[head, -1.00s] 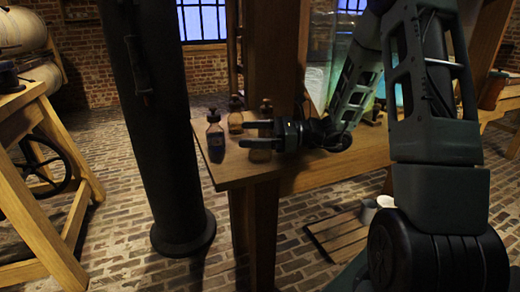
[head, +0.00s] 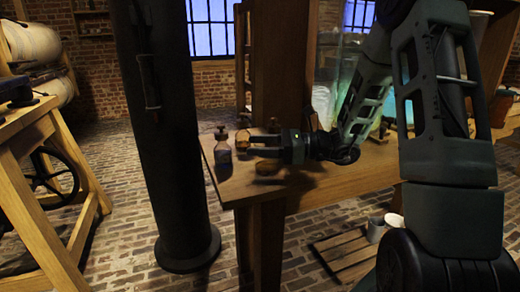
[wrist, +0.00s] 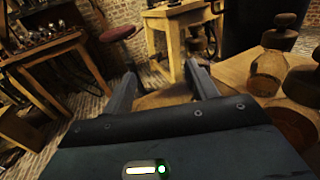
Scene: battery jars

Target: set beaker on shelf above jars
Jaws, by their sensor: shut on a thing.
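My gripper (head: 252,145) reaches left over the end of a wooden bench in the head view. In the wrist view its two fingers (wrist: 160,74) stand apart around a brownish, rounded shape (wrist: 165,97), which I take to be the beaker. Its outline is hard to make out against the wood. Glowing greenish glass (head: 345,82), perhaps the jars, stands behind my arm and is partly hidden by it. I cannot clearly make out the shelf above.
Stoppered bottles stand on the bench end: a dark one (head: 222,157) and amber ones close to my fingers, one clear in the wrist view (wrist: 268,72). A black column (head: 175,150) rises left of the bench. A grey cup (head: 376,230) sits on low slats.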

